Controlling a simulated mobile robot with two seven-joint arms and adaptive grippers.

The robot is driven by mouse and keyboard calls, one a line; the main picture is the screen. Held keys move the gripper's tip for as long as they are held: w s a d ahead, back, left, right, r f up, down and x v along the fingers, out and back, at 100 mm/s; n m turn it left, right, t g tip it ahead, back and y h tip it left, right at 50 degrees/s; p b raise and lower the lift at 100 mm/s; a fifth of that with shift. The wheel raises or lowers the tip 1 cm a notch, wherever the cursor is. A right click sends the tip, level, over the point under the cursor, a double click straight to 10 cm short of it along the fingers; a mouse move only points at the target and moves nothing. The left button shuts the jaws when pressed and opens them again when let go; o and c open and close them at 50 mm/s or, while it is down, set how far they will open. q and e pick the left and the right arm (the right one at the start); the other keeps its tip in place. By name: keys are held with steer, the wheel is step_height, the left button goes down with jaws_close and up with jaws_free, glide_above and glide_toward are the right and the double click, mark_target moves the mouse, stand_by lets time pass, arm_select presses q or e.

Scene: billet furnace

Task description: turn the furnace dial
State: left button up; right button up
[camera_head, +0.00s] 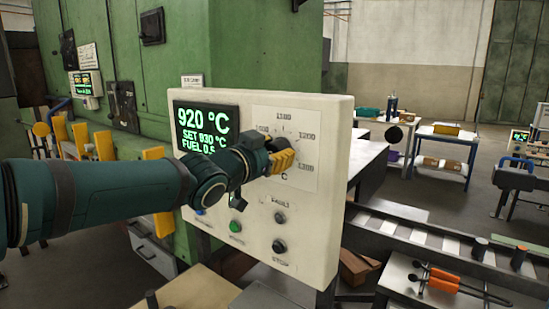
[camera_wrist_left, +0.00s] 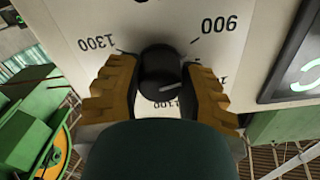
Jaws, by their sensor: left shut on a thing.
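The furnace dial (camera_wrist_left: 160,72) is a round black knob, seen in the left wrist view between two yellow fingers, with a pale mark on its lower part. Upside-down 1300 and 900 labels show around it; another label is partly hidden. My left gripper (camera_wrist_left: 158,88) is shut on the dial, one finger on each side. In the head view my left gripper (camera_head: 280,160) is at the scale plate on the cream control panel (camera_head: 318,240), and it mostly hides the dial. The panel's display (camera_head: 207,133) reads 920 °C, SET 930 °C, with a fuel line below. My right gripper is not in view.
Below the dial the panel carries a green button (camera_head: 235,226) and dark knobs. The green furnace body (camera_head: 265,50) stands behind. A roller conveyor (camera_head: 430,243) and a grey table with orange-handled tongs (camera_head: 455,287) are at the right.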

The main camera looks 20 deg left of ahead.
arm_select(q)
steer(key=m+b, duration=0.2)
steer(key=m, duration=0.2)
steer(key=shift+m, duration=0.4)
steer(key=m+b, duration=0.2)
steer(key=m, duration=0.3)
steer(key=m+b, duration=0.1)
steer(key=m, duration=0.4)
steer(key=m+b, duration=0.1)
steer(key=m, duration=0.4)
steer(key=shift+r, duration=0.1)
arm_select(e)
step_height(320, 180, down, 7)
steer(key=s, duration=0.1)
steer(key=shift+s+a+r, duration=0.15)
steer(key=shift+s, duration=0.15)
arm_select(q)
steer(key=shift+m, duration=0.4)
steer(key=o, duration=1.3)
